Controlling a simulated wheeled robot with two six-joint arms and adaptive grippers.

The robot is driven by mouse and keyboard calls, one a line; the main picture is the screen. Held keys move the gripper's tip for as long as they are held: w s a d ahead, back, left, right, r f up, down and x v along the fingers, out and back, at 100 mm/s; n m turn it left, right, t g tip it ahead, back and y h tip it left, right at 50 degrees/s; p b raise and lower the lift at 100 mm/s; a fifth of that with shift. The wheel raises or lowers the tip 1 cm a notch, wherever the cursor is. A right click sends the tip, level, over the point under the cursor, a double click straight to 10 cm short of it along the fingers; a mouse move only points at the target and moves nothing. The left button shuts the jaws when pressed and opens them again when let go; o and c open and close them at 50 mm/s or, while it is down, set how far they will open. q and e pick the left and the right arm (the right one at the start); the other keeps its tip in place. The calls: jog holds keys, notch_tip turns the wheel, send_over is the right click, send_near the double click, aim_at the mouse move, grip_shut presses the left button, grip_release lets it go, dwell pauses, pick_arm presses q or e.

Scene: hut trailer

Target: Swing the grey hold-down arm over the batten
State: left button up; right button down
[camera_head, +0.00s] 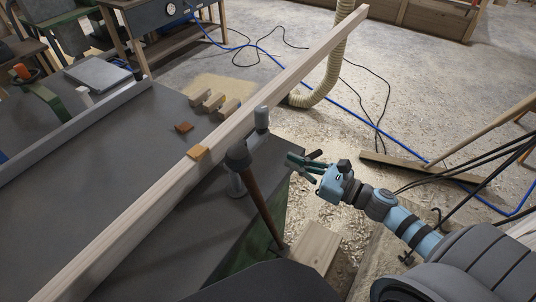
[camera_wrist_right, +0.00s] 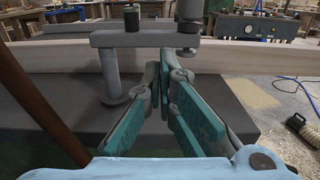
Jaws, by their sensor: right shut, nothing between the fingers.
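The pale wooden batten (camera_head: 115,222) lies diagonally across the grey bench top and runs past its far edge. It also spans the wrist view (camera_wrist_right: 60,62) behind the hold-down. The grey hold-down arm (camera_wrist_right: 150,39) is a flat bar on an upright post (camera_wrist_right: 112,78), with a dark knob (camera_wrist_right: 131,18) on top. The bar lies roughly along the batten's near side, not across it. Its upright end cylinder (camera_head: 262,118) stands beside the batten. My right gripper (camera_head: 306,160) is shut and empty right of the bench edge; its fingertips (camera_wrist_right: 163,72) point toward the bar. Contact cannot be told. My left gripper is not in view.
A brown handle (camera_head: 262,205) with a dark head slants close to the post. Small wood blocks (camera_head: 208,101) lie beyond the batten, and an orange-brown piece (camera_head: 197,152) touches it. A ribbed hose (camera_head: 330,85) and blue cable lie on the floor.

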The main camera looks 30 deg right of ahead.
aim_at(258, 146)
jog(key=x, duration=0.2)
jog(key=p+x, duration=0.1)
jog(key=x, duration=0.1)
jog(key=p+x, duration=0.1)
jog(key=x, duration=0.2)
jog(key=shift+r, duration=0.25)
jog(key=shift+w+a+f, duration=0.2)
jog(key=shift+w+a, duration=0.1)
jog(key=shift+w, duration=0.3)
